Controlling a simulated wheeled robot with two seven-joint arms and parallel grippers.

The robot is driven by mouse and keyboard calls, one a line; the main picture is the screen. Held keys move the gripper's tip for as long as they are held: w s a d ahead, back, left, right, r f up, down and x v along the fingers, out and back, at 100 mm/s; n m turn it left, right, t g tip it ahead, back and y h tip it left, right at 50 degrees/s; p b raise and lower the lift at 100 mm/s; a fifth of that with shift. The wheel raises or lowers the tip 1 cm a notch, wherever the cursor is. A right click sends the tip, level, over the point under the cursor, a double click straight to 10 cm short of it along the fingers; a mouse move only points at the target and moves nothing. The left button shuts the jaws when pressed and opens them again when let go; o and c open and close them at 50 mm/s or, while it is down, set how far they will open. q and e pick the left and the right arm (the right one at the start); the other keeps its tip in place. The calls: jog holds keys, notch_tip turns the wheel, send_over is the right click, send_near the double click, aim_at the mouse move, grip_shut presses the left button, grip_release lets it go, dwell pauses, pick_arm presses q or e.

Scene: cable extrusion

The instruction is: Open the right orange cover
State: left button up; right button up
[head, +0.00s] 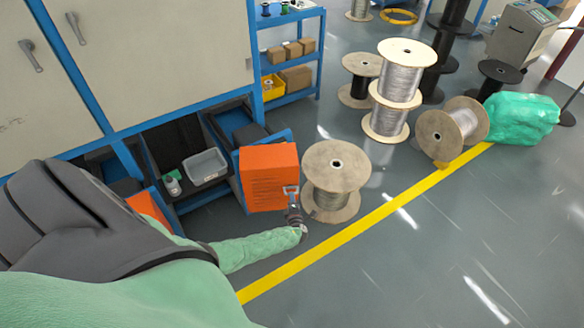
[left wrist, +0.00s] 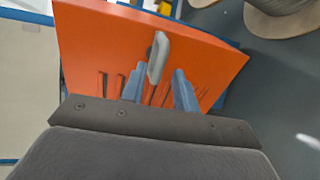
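The right orange cover (head: 268,178) stands at the front of the blue-framed cabinet bay, with slots on its face; it fills much of the left wrist view (left wrist: 95,45). Its small grey handle (head: 291,190) is near the cover's right edge; in the left wrist view the handle (left wrist: 158,58) sticks out toward me. My left gripper (head: 292,207) is at the handle. In the left wrist view its two blue fingers (left wrist: 158,84) are apart on either side of the handle, with a gap visible on the right. My right gripper is not in view.
Another orange cover (head: 148,208) is at the left, partly hidden by my arm. A grey bin (head: 205,168) sits in the cabinet bay. A wooden spool (head: 336,170) stands close right of the cover.

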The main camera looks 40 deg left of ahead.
pick_arm(q)
jog(key=shift+v, duration=1.75)
jog(key=shift+c, duration=0.4)
